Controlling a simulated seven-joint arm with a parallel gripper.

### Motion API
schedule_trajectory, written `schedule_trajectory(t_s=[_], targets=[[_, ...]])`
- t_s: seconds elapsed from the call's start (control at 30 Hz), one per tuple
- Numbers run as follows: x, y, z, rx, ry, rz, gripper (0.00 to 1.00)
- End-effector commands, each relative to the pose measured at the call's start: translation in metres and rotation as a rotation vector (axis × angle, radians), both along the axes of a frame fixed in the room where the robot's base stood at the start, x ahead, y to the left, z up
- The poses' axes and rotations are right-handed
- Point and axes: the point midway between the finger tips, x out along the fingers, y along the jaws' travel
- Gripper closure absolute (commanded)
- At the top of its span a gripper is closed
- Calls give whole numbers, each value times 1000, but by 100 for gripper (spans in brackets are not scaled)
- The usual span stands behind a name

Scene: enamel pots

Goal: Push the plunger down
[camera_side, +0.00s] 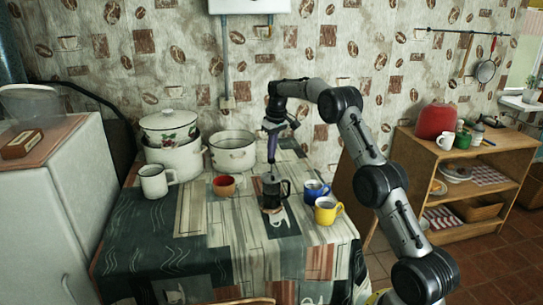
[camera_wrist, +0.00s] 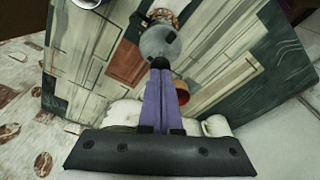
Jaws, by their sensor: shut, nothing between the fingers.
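A French press (camera_side: 272,192) with a dark lid and handle stands upright on the table, its glass body on the cloth. In the wrist view its round grey lid (camera_wrist: 160,42) shows just beyond my fingertips. My gripper (camera_side: 271,161) has purple fingers and points straight down over the middle of the press. The fingers are shut with nothing between them, and their tips (camera_wrist: 160,64) are at the plunger's top. I cannot tell whether they touch the knob, which is largely hidden by the fingers.
A blue mug (camera_side: 316,191) and a yellow mug (camera_side: 328,210) stand close on the right. An orange-red cup (camera_side: 224,186), a white mug (camera_side: 154,181) and white pots (camera_side: 233,152) stand to the left and behind. The front of the patterned tablecloth (camera_side: 190,255) is clear.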

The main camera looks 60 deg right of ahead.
Motion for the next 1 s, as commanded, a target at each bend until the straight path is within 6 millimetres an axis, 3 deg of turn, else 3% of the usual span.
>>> schedule_trajectory(t_s=[1.0], targets=[[-1, 1, -30, 4, 6, 0, 100]])
